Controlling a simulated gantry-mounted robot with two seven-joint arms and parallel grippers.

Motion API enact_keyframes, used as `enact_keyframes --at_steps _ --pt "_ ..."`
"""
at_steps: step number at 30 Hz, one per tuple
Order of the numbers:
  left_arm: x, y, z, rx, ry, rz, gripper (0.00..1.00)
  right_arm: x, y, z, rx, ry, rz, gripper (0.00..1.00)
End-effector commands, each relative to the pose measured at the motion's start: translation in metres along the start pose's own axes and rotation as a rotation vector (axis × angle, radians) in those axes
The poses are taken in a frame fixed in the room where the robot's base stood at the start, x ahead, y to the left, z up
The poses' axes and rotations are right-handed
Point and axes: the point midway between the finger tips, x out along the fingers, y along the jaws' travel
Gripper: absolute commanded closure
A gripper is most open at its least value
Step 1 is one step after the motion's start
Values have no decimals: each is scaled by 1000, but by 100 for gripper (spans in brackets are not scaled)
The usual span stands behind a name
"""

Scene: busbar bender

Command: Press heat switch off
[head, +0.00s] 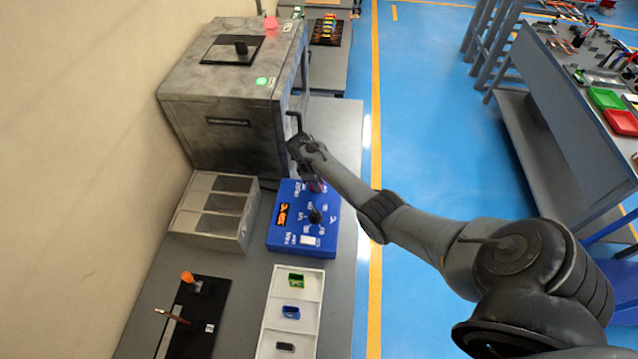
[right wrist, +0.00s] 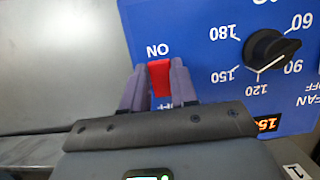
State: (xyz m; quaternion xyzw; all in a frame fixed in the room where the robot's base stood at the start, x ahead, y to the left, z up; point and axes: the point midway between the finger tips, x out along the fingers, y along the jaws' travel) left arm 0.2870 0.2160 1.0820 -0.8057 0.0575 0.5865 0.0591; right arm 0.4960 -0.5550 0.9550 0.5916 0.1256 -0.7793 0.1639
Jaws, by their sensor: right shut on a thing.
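The blue control box (head: 273,239) stands on the grey bench in the head view; its face also fills the upper right of the right wrist view (right wrist: 200,62). The red switch (right wrist: 160,76) sits on that face below an "ON" label that reads upside down. My right gripper (right wrist: 160,90) is shut on the red switch, with a finger on either side of it. My left gripper is not in view.
A black dial (head: 315,216), an orange display (head: 283,215) and a white switch (head: 311,240) are close by on the box. A grey oven-like machine (head: 205,105) stands behind. A compartmented tray (head: 213,238) and a white parts tray (head: 266,335) flank the box.

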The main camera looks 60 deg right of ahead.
Motion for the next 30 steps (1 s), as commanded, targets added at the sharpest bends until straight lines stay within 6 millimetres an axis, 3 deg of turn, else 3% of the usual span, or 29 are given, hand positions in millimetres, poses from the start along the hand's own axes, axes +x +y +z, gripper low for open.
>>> enact_keyframes --at_steps 11,12,16,26,30 --pt "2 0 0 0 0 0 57 0 0 -1 0 -23 2 100" --pt "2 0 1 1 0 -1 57 0 0 -1 0 -23 2 68" --pt "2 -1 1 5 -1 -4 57 0 0 -1 0 -23 2 48" --pt "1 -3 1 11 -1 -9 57 -2 0 0 1 -23 2 47" --pt "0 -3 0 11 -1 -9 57 -12 1 -1 1 -21 3 47"
